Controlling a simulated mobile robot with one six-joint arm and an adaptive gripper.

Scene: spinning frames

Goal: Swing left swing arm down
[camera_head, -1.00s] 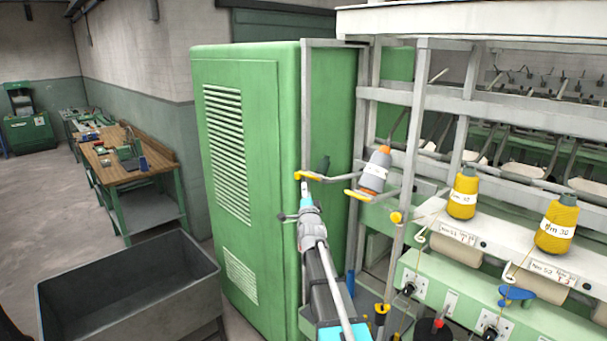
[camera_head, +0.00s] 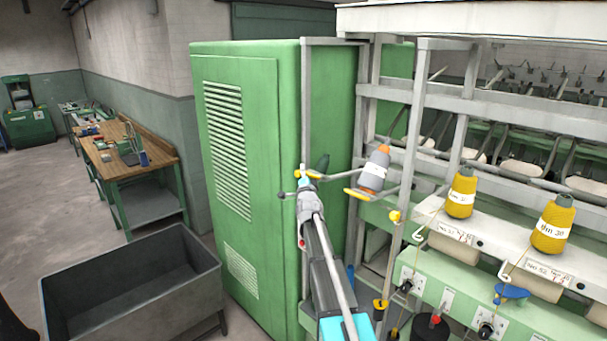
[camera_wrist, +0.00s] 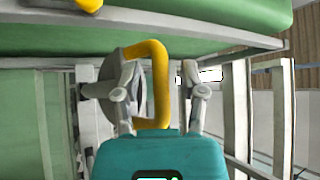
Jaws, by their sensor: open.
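The left swing arm ends in a yellow handle (camera_head: 318,176) beside the green cabinet, with a grey rod running right from it. My gripper (camera_head: 304,181) is right at this handle, seen from behind. In the wrist view, my open gripper (camera_wrist: 158,88) has the yellow handle (camera_wrist: 158,62) between its two fingers, nearer the left finger. I cannot tell whether a finger touches it. A second yellow handle (camera_head: 358,194) is just to the right, below a tilted grey-and-orange bobbin (camera_head: 374,168).
The tall green cabinet (camera_head: 237,130) stands close on the left. The frame's upright post (camera_head: 415,130) and yellow bobbins (camera_head: 460,192) are on the right. A grey bin (camera_head: 130,285) stands at the lower left, with a workbench (camera_head: 125,160) behind it.

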